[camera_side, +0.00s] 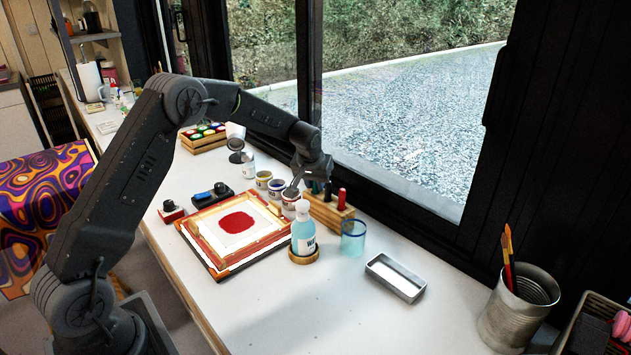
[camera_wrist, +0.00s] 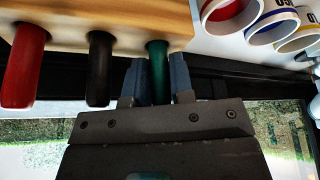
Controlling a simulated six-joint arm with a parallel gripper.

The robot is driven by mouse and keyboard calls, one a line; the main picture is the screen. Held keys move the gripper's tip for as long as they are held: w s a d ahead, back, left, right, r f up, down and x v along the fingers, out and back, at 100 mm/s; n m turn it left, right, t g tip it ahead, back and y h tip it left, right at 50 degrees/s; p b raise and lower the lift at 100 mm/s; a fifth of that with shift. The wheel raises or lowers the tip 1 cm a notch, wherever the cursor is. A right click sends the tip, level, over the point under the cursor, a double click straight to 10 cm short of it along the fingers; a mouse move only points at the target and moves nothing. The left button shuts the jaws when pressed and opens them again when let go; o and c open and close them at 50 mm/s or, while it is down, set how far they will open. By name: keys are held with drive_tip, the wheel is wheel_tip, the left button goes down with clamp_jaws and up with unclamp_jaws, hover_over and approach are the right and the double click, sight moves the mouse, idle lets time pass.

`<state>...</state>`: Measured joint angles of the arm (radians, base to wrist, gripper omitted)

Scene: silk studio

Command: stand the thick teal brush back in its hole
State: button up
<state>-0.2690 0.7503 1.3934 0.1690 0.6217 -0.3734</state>
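The thick teal brush (camera_wrist: 157,68) is at the end of the wooden brush block (camera_wrist: 110,14) in the wrist view, in line with a red brush (camera_wrist: 24,62) and a black brush (camera_wrist: 100,68). My gripper (camera_wrist: 158,88) has one finger on each side of the teal handle, with little or no gap, and looks shut on it. The teal brush meets the block's top; how deep it sits in its hole is hidden. In the side view my gripper (camera_side: 313,186) is over the left end of the block (camera_side: 328,213), and the teal brush is mostly hidden.
Ink jars (camera_side: 277,188) stand left of the block. A blue bottle (camera_side: 304,236) and a glass (camera_side: 353,238) stand in front of it. A printing frame (camera_side: 195,240), a metal tray (camera_side: 396,278) and a tin can (camera_side: 515,318) are on the table. The front middle is clear.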

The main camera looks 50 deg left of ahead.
drive_tip(key=o, duration=0.4)
drive_tip(key=shift+o, duration=0.2)
drive_tip(key=shift+r, duration=0.1)
drive_tip(key=v, duration=1.3)
drive_tip(key=shift+r, duration=0.3)
drive_tip(key=shift+s+d, duration=0.1)
drive_tip(key=shift+d, duration=0.05)
